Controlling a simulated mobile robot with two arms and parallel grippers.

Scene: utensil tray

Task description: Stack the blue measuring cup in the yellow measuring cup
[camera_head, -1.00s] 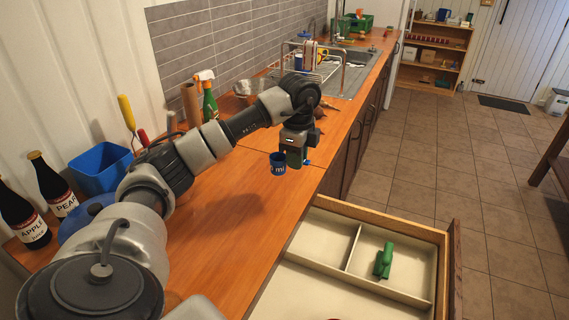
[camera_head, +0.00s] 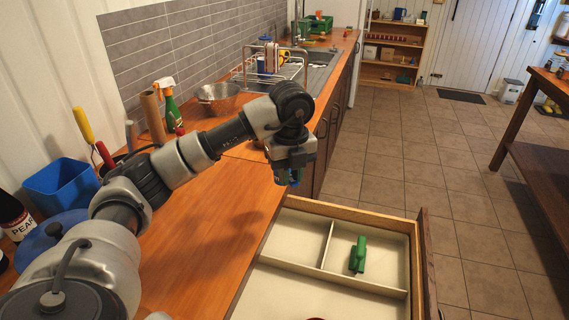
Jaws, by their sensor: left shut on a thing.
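My left gripper (camera_head: 293,178) hangs from the arm that comes in from the left, with its fingers pointing down near the counter's front edge, above the back of the open drawer (camera_head: 350,212). It is shut on the blue measuring cup (camera_head: 296,176). Only a small blue part of the cup shows, because the gripper hides most of it. I cannot make out the yellow measuring cup in this view. My right gripper is not in view.
The drawer has dividers, and a green object (camera_head: 358,254) lies in its right compartment. The wooden counter (camera_head: 200,225) is largely clear in the middle. A blue bin (camera_head: 60,185), a spray bottle (camera_head: 169,105) and a metal colander (camera_head: 217,97) stand toward its back.

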